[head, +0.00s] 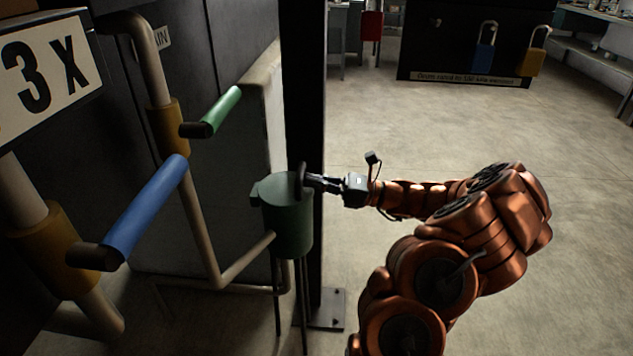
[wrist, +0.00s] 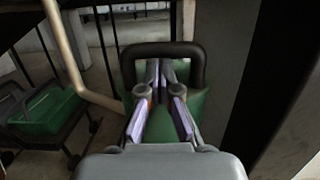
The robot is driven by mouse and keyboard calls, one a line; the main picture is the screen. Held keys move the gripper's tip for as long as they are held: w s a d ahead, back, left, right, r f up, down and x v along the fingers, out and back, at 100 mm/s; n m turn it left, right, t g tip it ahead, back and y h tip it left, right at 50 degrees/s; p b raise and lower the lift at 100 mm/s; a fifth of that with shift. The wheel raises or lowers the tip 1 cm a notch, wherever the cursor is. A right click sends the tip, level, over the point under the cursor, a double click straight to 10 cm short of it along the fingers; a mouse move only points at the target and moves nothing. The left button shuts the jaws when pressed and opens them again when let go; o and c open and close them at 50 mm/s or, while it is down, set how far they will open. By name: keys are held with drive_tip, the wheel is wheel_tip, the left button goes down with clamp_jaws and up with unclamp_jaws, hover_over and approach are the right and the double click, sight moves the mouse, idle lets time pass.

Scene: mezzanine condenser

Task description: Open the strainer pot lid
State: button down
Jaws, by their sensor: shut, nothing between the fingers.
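The green strainer pot (head: 287,235) stands on thin legs beside a dark post. Its green lid (head: 275,188) appears down on the pot, with a dark loop handle (head: 301,170) standing up at its right side. In the wrist view the handle (wrist: 163,49) arches across the top of the lid (wrist: 197,105). My gripper (head: 308,181) is shut and empty at the handle. In the wrist view its fingertips (wrist: 160,68) lie within the outline of the loop; whether they touch it I cannot tell.
A dark post (head: 306,90) rises right behind the pot. Pipes with a blue lever (head: 146,208) and a green lever (head: 222,110) stand at the left. A green container (wrist: 45,112) sits on a cart in the wrist view. Open floor (head: 440,125) lies at the right.

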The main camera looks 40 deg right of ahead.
drive_tip(key=shift+r, duration=0.1)
drive_tip(key=shift+r+p, duration=0.4)
drive_tip(key=shift+p, duration=0.45)
